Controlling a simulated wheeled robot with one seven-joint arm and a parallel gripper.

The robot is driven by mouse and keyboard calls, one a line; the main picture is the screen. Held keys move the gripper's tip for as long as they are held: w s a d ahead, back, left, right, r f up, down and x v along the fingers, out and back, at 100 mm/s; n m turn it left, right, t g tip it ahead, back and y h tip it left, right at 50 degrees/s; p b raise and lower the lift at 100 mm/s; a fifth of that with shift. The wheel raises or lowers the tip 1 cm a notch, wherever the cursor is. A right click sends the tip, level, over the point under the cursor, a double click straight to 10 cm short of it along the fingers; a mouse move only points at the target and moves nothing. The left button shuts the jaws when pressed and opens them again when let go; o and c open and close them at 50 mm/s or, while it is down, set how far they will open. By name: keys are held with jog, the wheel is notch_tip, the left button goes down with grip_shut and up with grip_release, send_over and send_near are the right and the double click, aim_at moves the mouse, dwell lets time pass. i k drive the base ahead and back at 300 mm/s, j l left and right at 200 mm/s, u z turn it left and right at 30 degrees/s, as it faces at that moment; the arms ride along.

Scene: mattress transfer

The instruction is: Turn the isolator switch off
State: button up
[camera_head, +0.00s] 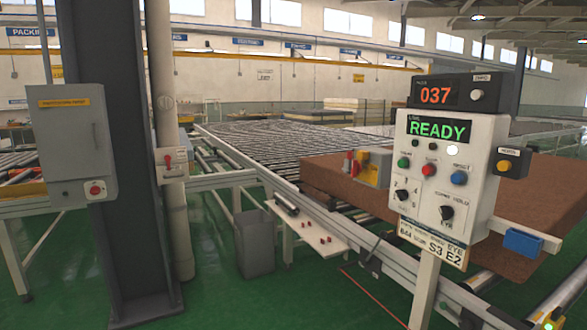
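A grey cabinet (70,135) hangs at the left on a dark column, with a yellow label across its upper part. A round red knob (95,188) sits at its lower right corner; its turned position is too small to read. A small pale box with a red lever (168,162) is fixed to the pale pole right of the column; the lever appears upright. I cannot tell from the labels which of these is the isolator switch. My gripper is not in view.
A control panel (445,160) on a post stands at the right, its display reading READY, with a 037 display above. A brown mattress (530,200) lies on the roller conveyor (270,150) behind it. A grey bin (254,245) stands below. Green floor (215,290) is clear in front.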

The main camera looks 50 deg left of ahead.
aim_at(357, 168)
jog(key=u, duration=1.35)
jog(key=i, duration=0.3)
